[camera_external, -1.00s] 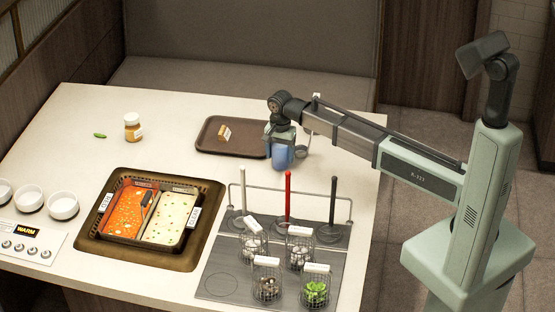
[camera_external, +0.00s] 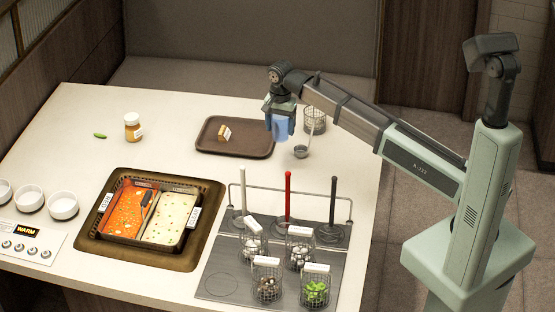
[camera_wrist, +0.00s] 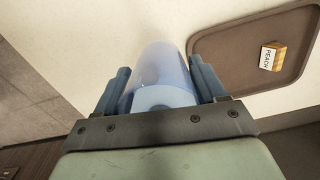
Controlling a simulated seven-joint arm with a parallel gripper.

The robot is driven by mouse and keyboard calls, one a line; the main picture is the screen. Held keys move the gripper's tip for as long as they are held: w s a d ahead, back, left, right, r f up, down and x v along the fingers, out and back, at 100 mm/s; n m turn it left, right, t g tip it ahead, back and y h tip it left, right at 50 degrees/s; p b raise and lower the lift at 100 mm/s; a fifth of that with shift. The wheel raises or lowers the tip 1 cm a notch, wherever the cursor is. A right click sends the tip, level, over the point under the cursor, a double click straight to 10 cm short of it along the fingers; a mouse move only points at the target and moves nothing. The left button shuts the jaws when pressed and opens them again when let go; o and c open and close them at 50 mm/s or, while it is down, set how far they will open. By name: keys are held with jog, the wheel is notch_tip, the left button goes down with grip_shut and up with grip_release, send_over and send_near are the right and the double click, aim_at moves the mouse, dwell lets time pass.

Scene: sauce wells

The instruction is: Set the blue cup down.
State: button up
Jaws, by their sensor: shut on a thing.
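The blue cup (camera_external: 281,129) is a translucent light-blue cup. It hangs under my gripper (camera_external: 280,112), close to the right edge of the brown tray in the outside view, and looks raised above the table. In the wrist view the cup (camera_wrist: 163,72) sits between the two fingers of my gripper (camera_wrist: 160,88), which are shut on it from both sides. The fingers partly hide its sides.
The brown tray (camera_external: 208,134) holds a small box (camera_external: 224,134) labelled PEACH. A jar (camera_external: 132,126) is at left. Bare table lies in front of the tray.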

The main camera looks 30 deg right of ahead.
notch_tip(320, 180, up, 9)
jog(key=w+d+n, duration=0.1)
jog(key=w+d, duration=0.1)
jog(key=d, duration=1.7)
jog(key=w+d+n, duration=0.1)
jog(key=w+d, duration=0.1)
jog(key=d, duration=1.7)
jog(key=shift+w+d+f, duration=0.1)
jog(key=shift+w+f, duration=0.05)
jog(key=shift+f, duration=10.25)
jog(key=shift+f, duration=0.15)
jog(key=o, duration=1)
notch_tip(320, 180, up, 12)
jog(key=shift+r, duration=0.2)
